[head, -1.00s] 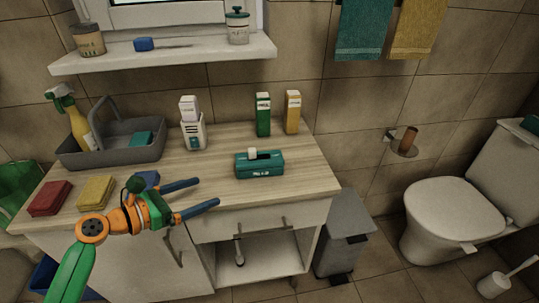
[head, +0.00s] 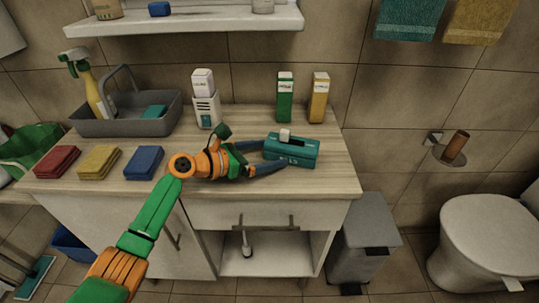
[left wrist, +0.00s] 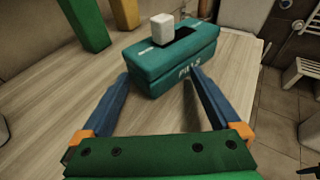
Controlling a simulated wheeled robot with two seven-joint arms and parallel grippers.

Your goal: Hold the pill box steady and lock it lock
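The teal pill box (head: 298,156), marked "PILLS", sits on the wooden counter (head: 225,140). A white knob (head: 284,135) stands up from its top, at the left end of a dark slot; the knob (left wrist: 161,28) and box (left wrist: 165,70) also show in the left wrist view. My left gripper (head: 262,158) is open at the left end of the box. In the left wrist view one finger reaches the box's end and the other overlaps its front face. I cannot tell whether they touch it. My right gripper is in neither view.
Red (head: 57,162), yellow (head: 99,162) and blue (head: 144,162) sponges lie at the counter's left front. A grey caddy (head: 125,125) and white dispenser (head: 207,108) stand behind. Green (head: 284,100) and yellow (head: 319,100) cartons stand behind the box. The counter right of the box is clear.

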